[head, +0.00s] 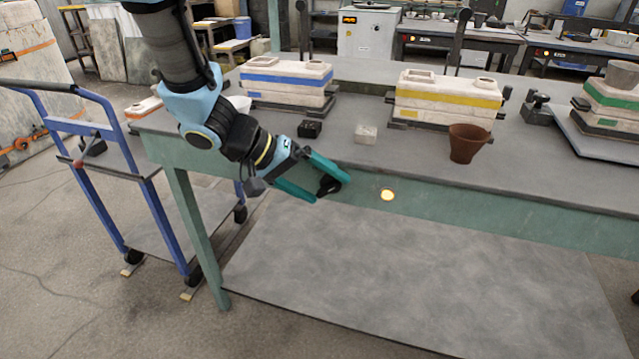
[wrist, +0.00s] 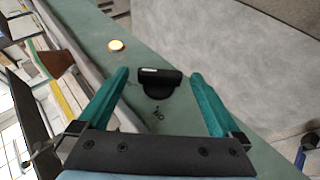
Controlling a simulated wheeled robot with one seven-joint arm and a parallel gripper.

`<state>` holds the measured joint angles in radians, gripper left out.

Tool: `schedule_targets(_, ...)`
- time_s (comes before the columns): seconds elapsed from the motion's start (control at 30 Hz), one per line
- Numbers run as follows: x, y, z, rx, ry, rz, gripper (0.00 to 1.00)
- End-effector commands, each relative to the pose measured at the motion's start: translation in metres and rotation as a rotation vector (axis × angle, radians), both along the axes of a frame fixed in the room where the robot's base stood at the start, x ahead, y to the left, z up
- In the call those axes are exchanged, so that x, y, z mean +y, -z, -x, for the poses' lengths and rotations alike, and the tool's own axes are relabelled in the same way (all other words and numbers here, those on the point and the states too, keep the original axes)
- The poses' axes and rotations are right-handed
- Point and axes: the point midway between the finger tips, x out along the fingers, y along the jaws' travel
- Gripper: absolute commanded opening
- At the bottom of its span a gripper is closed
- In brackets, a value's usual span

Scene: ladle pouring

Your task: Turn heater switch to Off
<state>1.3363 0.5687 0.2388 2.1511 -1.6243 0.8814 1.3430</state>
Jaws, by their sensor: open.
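The heater switch (head: 328,187) is a black knob on the green front face of the workbench. In the wrist view the switch (wrist: 158,84) shows a small white mark on its bar, with small dark markings on the panel beside it. My gripper (head: 326,188) has teal fingers. They are open, one on each side of the switch, and in the wrist view the gripper (wrist: 160,75) shows gaps between both fingers and the knob. A round lamp (head: 387,195) to the right of the switch glows yellow-orange; it also shows in the wrist view (wrist: 116,45).
The bench top (head: 410,155) carries blue-banded (head: 287,83) and yellow-banded (head: 446,98) moulds, a brown pot (head: 467,143) and small blocks near its front edge. A blue cart (head: 150,185) stands at the left. The floor before the switch is clear.

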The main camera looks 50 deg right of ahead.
Motion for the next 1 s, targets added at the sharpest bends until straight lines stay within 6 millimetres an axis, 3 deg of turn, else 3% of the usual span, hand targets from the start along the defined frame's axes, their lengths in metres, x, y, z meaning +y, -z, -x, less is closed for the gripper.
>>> schedule_targets(0.1,0.0,-0.0001,0.0,0.0,0.0,0.0,0.99)
schedule_targets(0.83,0.0002,-0.0005,0.0001,0.001,0.0,0.001,0.17)
schedule_targets(1.0,0.0002,0.0004,0.0001,0.005,0.001,0.002,0.14)
